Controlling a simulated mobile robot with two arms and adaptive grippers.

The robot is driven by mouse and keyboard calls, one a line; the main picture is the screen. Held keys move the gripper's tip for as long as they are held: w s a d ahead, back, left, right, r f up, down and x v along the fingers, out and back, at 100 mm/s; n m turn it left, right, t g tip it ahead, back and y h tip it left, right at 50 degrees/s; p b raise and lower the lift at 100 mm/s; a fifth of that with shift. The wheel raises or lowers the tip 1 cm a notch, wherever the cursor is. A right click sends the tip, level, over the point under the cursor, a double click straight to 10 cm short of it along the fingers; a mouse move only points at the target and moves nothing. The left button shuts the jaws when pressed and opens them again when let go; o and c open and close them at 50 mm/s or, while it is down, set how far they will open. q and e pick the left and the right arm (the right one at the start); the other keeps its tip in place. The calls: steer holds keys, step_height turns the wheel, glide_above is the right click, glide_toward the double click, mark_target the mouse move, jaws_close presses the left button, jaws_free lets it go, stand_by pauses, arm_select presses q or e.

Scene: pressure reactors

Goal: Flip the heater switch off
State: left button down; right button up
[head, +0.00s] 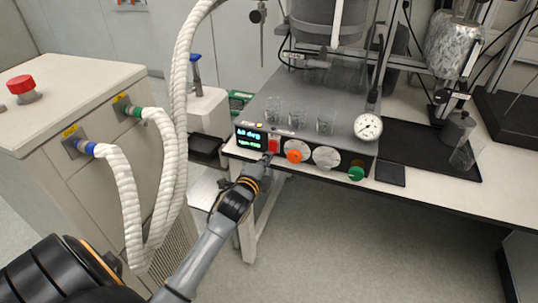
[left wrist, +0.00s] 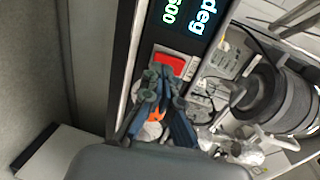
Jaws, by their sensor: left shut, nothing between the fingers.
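The red heater switch (head: 273,146) is on the front panel of the reactor unit, just right of the lit display (head: 250,137). It also shows in the left wrist view as a red rocker (left wrist: 168,63) beside the display (left wrist: 186,16). My left gripper (head: 266,160) is shut and empty, with its tips just in front of and slightly below the switch. In the left wrist view the gripper's fingertips (left wrist: 160,80) lie close to the lower edge of the switch; I cannot tell whether they touch it. My right gripper is not in view.
An orange knob (head: 294,156), a green knob (head: 356,173) and a pressure gauge (head: 368,126) are to the right of the switch. Glass beakers (head: 326,122) stand on the unit. A cabinet (head: 75,100) with thick white hoses (head: 128,190) stands left. The floor in front is clear.

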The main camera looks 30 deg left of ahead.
arm_select(q)
steer(key=shift+x, duration=0.95)
steer(key=shift+w+t+b, duration=0.15)
steer(key=shift+t+b, duration=0.15)
steer(key=shift+b, duration=0.5)
steer(key=shift+f, duration=0.15)
